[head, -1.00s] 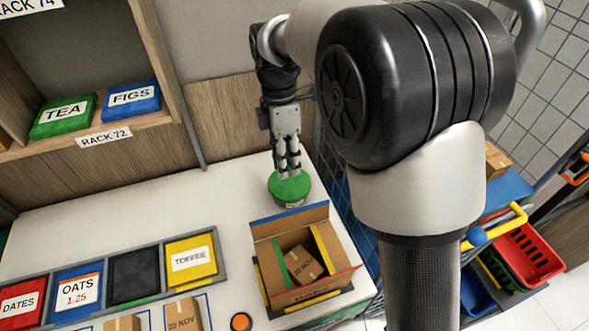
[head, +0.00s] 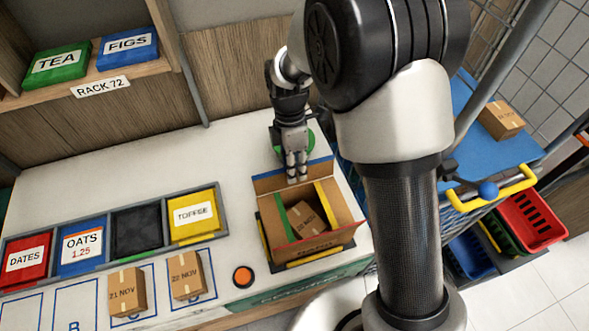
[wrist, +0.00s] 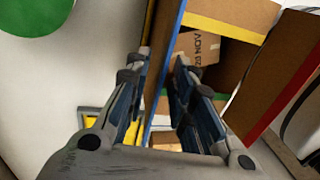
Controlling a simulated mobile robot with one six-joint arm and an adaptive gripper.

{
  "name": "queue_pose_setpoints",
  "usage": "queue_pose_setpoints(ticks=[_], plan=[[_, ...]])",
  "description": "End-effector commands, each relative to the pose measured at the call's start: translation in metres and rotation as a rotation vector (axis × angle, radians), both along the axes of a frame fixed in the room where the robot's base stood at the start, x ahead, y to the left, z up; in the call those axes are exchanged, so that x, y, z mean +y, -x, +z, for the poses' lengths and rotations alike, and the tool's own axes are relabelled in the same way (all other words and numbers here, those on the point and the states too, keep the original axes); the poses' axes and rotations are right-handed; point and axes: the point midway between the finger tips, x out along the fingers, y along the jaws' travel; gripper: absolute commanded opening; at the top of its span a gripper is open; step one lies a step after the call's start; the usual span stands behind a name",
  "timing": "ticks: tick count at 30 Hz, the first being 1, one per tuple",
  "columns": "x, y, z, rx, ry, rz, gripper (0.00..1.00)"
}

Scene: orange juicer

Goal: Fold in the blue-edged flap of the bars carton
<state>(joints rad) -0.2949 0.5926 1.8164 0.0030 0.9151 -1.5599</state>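The open bars carton (head: 340,205) stands on the white counter. A small brown date-marked box (head: 305,219) lies inside it. The blue-edged flap (head: 267,184) stands up at the carton's back side. The yellow-edged flap (head: 323,206), green-edged flap (head: 283,215) and red-edged flap (head: 318,249) also show. My gripper (head: 297,179) points down at the blue-edged flap. In the wrist view, my gripper's fingers (wrist: 155,80) are apart, one on each side of the flap's blue edge (wrist: 166,66). Whether either finger touches the flap is unclear.
A green round object (head: 311,137) lies behind my gripper. Left of the carton are a divided tray (head: 225,200) with labelled packs, an orange button (head: 243,277) and two small boxes (head: 187,275). A blue surface (head: 470,140) lies to the right.

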Motion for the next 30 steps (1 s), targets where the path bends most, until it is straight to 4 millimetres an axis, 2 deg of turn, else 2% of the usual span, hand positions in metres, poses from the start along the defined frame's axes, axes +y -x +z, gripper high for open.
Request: queue_pose_setpoints(ticks=[3,11,21,30], plan=[[-0.0002,0.0009,-0.0064,-0.001,0.000,0.000,0.23],[-0.0003,0.0011,-0.0072,-0.001,0.000,0.000,0.23],[-0.0003,0.0010,-0.0070,-0.001,0.000,0.000,0.01],[-0.0003,0.0009,-0.0069,-0.001,0.000,0.000,0.00]])
